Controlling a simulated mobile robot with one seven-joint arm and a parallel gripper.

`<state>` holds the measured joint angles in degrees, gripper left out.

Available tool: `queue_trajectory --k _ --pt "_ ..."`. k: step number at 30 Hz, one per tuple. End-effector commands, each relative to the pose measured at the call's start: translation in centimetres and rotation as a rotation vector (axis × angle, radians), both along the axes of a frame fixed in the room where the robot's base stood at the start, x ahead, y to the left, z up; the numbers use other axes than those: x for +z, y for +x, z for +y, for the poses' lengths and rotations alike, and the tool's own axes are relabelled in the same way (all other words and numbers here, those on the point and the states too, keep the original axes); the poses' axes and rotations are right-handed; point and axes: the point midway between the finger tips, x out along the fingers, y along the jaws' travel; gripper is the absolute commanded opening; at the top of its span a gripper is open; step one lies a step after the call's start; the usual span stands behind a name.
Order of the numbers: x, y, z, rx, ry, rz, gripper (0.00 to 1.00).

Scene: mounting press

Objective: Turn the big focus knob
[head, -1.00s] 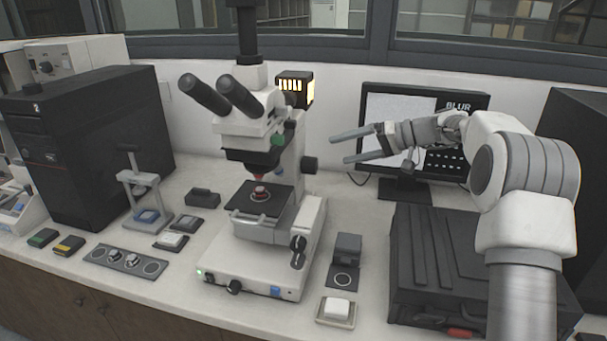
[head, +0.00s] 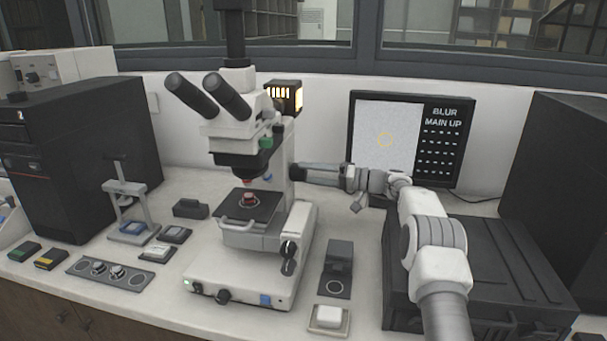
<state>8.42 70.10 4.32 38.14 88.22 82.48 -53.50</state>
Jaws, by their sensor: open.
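The microscope (head: 262,262) stands in the middle of the bench. A big black knob (head: 297,172), which looks like the big focus knob, sticks out from the right side of its column. My gripper (head: 310,173) reaches in from the right with its fingertips at this knob. The fingers are open and appear to lie on either side of the knob. Whether they touch it I cannot tell. A smaller black knob (head: 288,250) sits lower on the microscope's right side. The monitor (head: 387,130) behind shows "BLUR" and "MAIN UP", with a yellow ring on a pale picture.
A black case (head: 500,265) lies under and beside my arm at the right. A small dark block (head: 339,256) and a white dish (head: 328,318) stand right of the microscope. A small press stand (head: 126,205) and a large black box (head: 85,155) are at the left.

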Motion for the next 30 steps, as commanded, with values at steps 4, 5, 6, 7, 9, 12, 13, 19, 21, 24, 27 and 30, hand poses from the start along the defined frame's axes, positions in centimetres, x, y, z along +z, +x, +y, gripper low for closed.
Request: queue_trajectory --k 4,5,6,7,9,12,13,19,21,24,27,30 --pt "0.0 0.3 1.6 0.001 0.0 -0.001 0.93" --pt "0.0 0.4 1.7 0.001 0.0 -0.001 0.93" --pt "0.1 0.4 1.9 0.001 0.0 -0.002 0.93" --pt "0.1 0.5 2.0 0.001 -0.001 -0.002 0.93" --pt "0.1 0.5 2.0 0.0 0.0 -0.001 0.93" --pt "0.1 0.5 2.0 0.0 0.0 -0.001 0.93" --pt "0.1 0.5 2.0 0.0 0.0 -0.001 0.93" --pt "0.0 0.5 2.0 0.0 0.0 0.0 0.66" --pt "0.0 0.5 2.0 0.0 0.0 0.0 0.54" --pt "0.1 0.5 2.0 0.0 0.0 0.0 0.36" --pt "0.1 0.5 2.0 0.0 0.0 -0.001 0.18" --pt "0.1 0.5 2.0 0.0 0.0 0.0 0.08"
